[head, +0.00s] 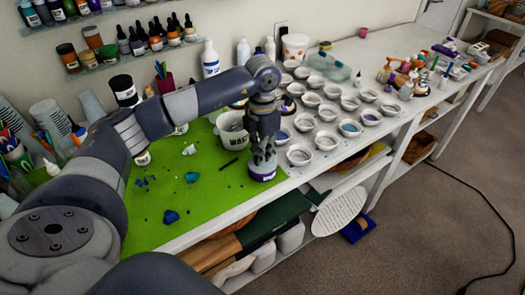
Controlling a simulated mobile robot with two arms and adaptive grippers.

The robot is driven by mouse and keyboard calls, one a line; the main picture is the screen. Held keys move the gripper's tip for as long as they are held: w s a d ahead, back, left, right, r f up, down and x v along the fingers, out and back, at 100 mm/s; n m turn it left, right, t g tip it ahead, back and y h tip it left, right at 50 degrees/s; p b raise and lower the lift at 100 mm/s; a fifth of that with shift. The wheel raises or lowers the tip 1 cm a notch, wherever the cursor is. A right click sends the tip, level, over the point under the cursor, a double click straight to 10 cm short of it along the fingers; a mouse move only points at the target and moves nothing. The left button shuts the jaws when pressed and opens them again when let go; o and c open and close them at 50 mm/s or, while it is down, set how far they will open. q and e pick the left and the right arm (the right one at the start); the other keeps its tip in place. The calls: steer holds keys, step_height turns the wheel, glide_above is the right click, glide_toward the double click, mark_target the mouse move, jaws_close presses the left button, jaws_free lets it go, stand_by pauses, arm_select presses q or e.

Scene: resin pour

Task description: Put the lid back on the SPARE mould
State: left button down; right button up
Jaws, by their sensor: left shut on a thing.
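My left gripper (263,155) points straight down near the front edge of the green mat. It is shut on a pale, round lid at its fingertips, whose details are mostly hidden by the fingers. Directly below is a short round mould (262,174) with a purple band and small white lettering, too small to read surely. Lid and mould line up closely; I cannot tell whether the lid is fully seated. My right gripper is not in view.
The green mat (150,220) has blue and teal scraps on it. A white tub (233,128) stands just behind the gripper. Many small white cups (299,155) crowd the table to the right. Bottles and jars line the back wall.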

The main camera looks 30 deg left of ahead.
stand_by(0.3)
arm_select(q)
steer(key=c, duration=1.5)
jaws_free()
steer(key=shift+o, duration=0.3)
steer(key=o, duration=0.4)
steer(key=shift+o, duration=0.2)
steer(key=shift+r, duration=0.1)
